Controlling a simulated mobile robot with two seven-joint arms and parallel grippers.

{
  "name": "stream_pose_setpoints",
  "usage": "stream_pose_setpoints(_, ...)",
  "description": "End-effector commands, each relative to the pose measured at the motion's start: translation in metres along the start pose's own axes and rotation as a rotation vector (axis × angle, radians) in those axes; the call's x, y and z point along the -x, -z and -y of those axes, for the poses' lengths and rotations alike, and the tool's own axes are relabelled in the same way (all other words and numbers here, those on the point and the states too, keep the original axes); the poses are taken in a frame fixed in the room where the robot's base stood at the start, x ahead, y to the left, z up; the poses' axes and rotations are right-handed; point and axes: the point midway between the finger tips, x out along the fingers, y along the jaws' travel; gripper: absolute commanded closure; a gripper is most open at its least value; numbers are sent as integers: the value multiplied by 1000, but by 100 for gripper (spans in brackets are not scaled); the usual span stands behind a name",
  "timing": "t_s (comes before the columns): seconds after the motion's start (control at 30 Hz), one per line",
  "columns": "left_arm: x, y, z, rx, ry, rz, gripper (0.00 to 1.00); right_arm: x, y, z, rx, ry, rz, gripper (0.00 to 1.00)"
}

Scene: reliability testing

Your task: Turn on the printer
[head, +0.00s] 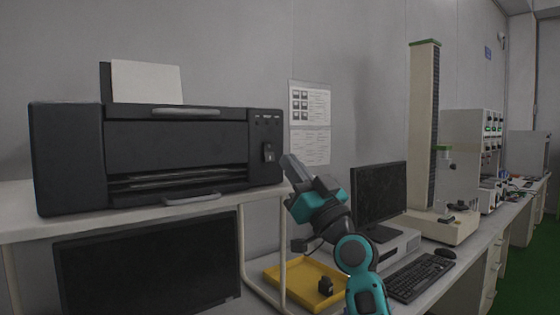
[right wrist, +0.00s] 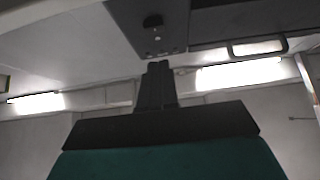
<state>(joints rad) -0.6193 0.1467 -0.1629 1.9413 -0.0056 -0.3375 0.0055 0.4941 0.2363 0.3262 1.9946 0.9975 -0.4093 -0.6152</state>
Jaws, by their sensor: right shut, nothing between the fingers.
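The black printer (head: 70,155) stands on a white shelf (head: 30,218) at the left of the head view, paper upright at its back. A small rocker switch (head: 268,152) is on the right of its front face. My right gripper (head: 289,164) is shut and empty, its tips pointing up and left, just right of the switch in the picture. In the right wrist view the shut fingers (right wrist: 158,68) point towards the printer's underside and front (right wrist: 145,40), with the switch (right wrist: 153,21) above the tips. Contact is not visible. My left gripper is not in view.
A dark monitor (head: 150,270) is below the shelf. A yellow tray (head: 290,285) with a small black object, another monitor (head: 380,195), a keyboard (head: 415,280) and a mouse (head: 445,253) lie to the right. A tall testing machine (head: 424,130) stands behind them.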

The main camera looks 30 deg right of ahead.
Motion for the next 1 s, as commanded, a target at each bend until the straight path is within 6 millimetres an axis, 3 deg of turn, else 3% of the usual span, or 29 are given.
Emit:
stream_pose_setpoints(0.3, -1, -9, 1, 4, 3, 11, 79, -25, -26, 0, -2, 0, -1, 100)
stream_pose_setpoints(0.87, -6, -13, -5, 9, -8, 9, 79, -29, -36, 0, 2, 1, 0, 100)
stream_pose_setpoints(1.0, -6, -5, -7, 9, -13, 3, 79, -31, -33, 0, -1, -1, -1, 100)
